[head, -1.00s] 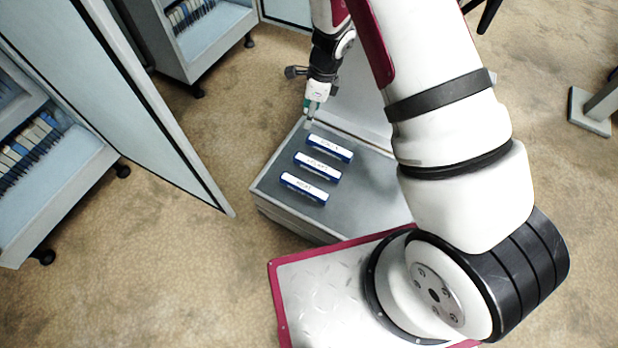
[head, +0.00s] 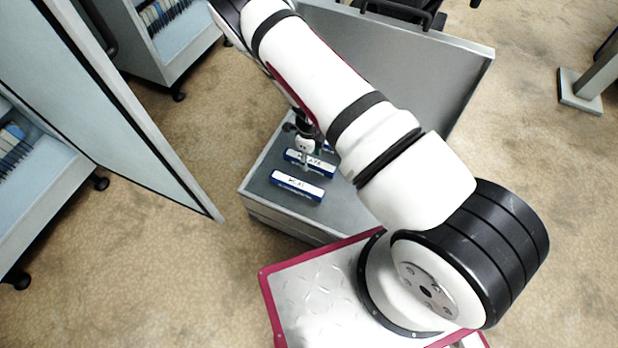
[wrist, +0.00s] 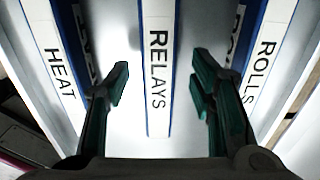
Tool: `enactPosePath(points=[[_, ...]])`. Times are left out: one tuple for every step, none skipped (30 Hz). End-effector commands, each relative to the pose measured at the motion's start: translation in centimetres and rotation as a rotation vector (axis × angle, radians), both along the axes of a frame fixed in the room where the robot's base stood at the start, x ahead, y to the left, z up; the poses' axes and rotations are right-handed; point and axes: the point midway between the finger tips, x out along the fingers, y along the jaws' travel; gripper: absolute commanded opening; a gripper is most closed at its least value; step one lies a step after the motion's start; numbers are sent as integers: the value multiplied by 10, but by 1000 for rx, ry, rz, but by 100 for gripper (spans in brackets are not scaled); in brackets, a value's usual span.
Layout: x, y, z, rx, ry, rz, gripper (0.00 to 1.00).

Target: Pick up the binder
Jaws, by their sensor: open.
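Three blue binders with white labelled spines sit in a row on the grey case. In the wrist view they read HEAT (wrist: 58,65), RELAYS (wrist: 157,70) and ROLLS (wrist: 264,58). My gripper (wrist: 160,85) is open, its two green-padded fingers on either side of the RELAYS binder with gaps to both. In the head view my gripper (head: 305,160) is over the middle binder (head: 318,163). The front binder (head: 297,186) lies clear of it. The back binder (head: 328,147) is mostly hidden behind my arm.
The grey case (head: 262,200) has its lid (head: 440,80) raised behind my arm. A cabinet door (head: 120,110) stands open at left, with shelved binders (head: 12,145) beyond. Another cabinet (head: 165,60) stands behind. Carpet is clear between the door and the case.

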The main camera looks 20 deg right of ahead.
Motion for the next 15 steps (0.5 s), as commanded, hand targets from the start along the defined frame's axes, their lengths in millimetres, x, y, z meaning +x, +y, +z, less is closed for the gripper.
enactPosePath(points=[[0, 0, -5, 0, 0, 0, 50], [0, 0, -6, 0, 0, -1, 50], [0, 0, -7, 1, -1, -1, 50], [0, 0, -8, 1, -1, -1, 50], [0, 0, -9, 1, -1, -1, 50], [0, 0, -11, 0, 0, -1, 50], [0, 0, -13, 0, 0, 0, 50], [-1, 0, -16, -1, 1, 0, 50], [-1, 0, -21, -1, 1, 0, 50], [-1, 0, -25, -1, 1, 0, 50], [-1, 0, -29, -1, 1, 1, 50], [-2, 0, -35, -1, 1, 2, 50], [-2, 0, -39, -1, 1, 2, 50], [-2, 0, -44, -1, 1, 1, 50], [-3, 0, -50, -1, 1, 2, 50]])
